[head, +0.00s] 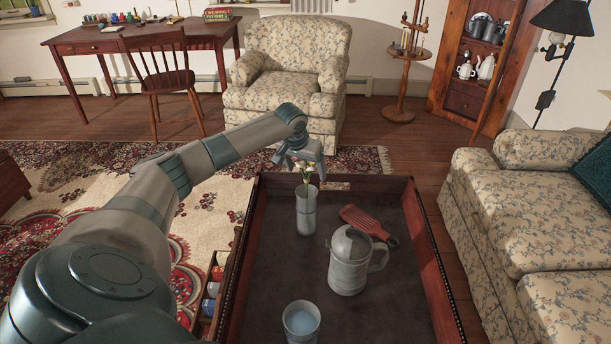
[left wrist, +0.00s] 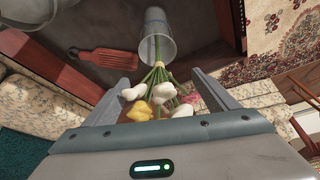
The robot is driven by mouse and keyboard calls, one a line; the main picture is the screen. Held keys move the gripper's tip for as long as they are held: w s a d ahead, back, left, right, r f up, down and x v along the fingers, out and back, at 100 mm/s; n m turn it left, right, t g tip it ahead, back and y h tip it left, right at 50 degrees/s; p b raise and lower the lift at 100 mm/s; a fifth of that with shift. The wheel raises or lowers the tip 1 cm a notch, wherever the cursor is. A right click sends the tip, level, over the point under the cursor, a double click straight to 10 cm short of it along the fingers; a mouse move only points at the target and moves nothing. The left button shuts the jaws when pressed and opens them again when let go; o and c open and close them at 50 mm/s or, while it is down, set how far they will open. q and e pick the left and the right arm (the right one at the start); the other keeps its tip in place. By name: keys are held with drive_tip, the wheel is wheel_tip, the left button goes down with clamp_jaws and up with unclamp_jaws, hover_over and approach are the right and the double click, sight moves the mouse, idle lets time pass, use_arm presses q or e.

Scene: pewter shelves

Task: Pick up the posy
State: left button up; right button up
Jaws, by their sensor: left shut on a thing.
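The posy (head: 306,174) is a small bunch of white, yellow and pink flowers with green stems. Its stems run down into a tall grey tumbler (head: 306,213), which stands at the far end of the dark tray table. My left gripper (head: 303,160) is above the tumbler, pointing down, and is shut on the posy. In the left wrist view the posy (left wrist: 157,92) lies between the two fingers, and its stems reach into the mouth of the tumbler (left wrist: 155,35). The fingertips partly hide the posy in the head view. My right gripper is not in view.
The wooden tray table (head: 378,300) has raised walls. On it are a grey lidded jug (head: 349,262), a red slotted spatula (head: 364,222) and a second cup (head: 300,320). An armchair (head: 290,75) stands beyond, and a sofa (head: 545,230) is at the right.

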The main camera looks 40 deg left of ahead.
use_arm(q)
wheel_tip(320, 180, up, 8)
drive_tip(key=shift+f, duration=0.25)
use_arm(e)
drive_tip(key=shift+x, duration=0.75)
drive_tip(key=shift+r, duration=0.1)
